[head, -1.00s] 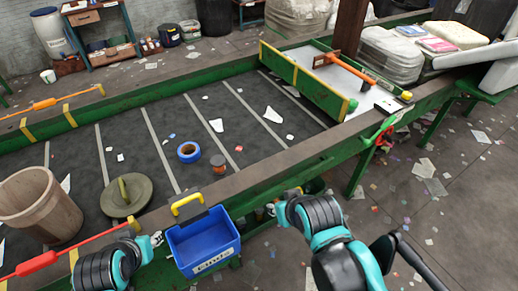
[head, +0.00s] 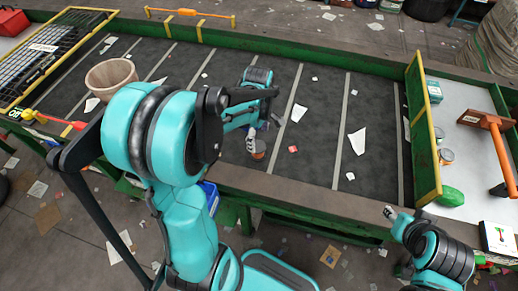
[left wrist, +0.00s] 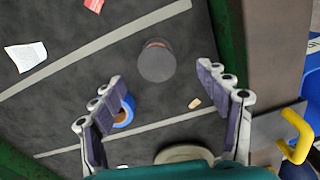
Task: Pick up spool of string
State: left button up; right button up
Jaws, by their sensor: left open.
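The spool of string (head: 259,149), a short brown cylinder with a grey top, stands on the dark belt near its front rail. In the left wrist view the spool (left wrist: 157,63) shows its round grey top just beyond and between the fingertips, touching neither. My left gripper (head: 263,131) is open and empty above the belt, close to the spool; both fingers show in the left wrist view (left wrist: 159,76). My right gripper (head: 391,212) is low by the front rail, far from the spool; its jaw opening is unclear.
A blue tape roll (left wrist: 126,110) lies beside one left finger. A round lid (left wrist: 184,153) and a blue bin with a yellow handle (left wrist: 297,135) are nearby. A beige bucket (head: 110,75) stands left on the belt. A yellow-edged divider (head: 424,140) closes off the right tray.

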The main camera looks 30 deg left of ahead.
aim_at(258, 146)
pick_arm(q)
jog(key=f, duration=0.1)
jog(key=f+b, duration=0.1)
jog(key=f, duration=0.1)
jog(key=shift+s+a, duration=0.1)
jog(key=shift+a, duration=0.1)
jog(key=shift+f, duration=0.25)
jog(key=f, duration=0.1)
jog(key=f+b, duration=0.1)
jog(key=f, duration=0.1)
jog(key=f+b, duration=0.1)
jog(key=shift+w+a+f, duration=0.2)
jog(key=shift+w, duration=0.2)
jog(key=shift+r, duration=0.1)
jog(key=shift+c, duration=1.2)
jog(key=c, duration=1)
jog(key=shift+c, duration=0.3)
